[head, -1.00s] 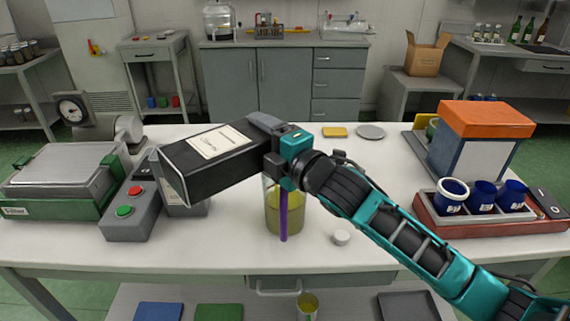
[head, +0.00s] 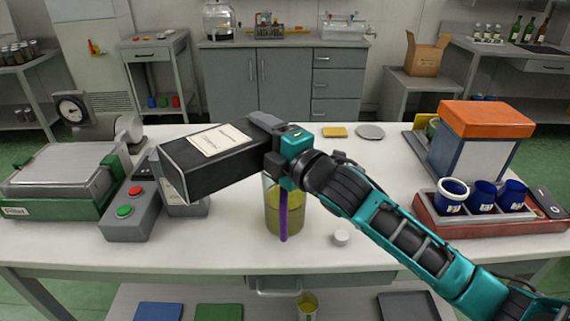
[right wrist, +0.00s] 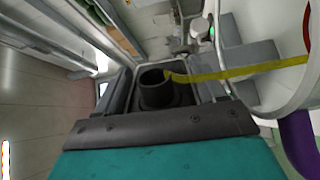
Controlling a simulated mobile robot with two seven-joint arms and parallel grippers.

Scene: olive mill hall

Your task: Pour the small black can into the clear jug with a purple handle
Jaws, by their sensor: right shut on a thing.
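The small black can (head: 215,165) is boxy with a pale label and lies tipped over in the head view, above and left of the jug. My right gripper (head: 270,142) is shut on its right end. In the right wrist view the can's dark round neck (right wrist: 158,90) shows, and a yellow-green stream (right wrist: 235,71) runs from it to the jug's clear rim. The clear jug (head: 270,212) stands upright on the table under the gripper, with yellow-green liquid in it. Its purple handle (head: 284,215) faces me. The gripper hides the jug's top in the head view. My left gripper is out of view.
A grey control box (head: 127,212) and a green-based scale (head: 60,180) stand left. A white cap (head: 341,237) lies right of the jug. A red tray (head: 480,224) with blue cups and an orange-topped machine (head: 487,118) stand right. The front table strip is mostly clear.

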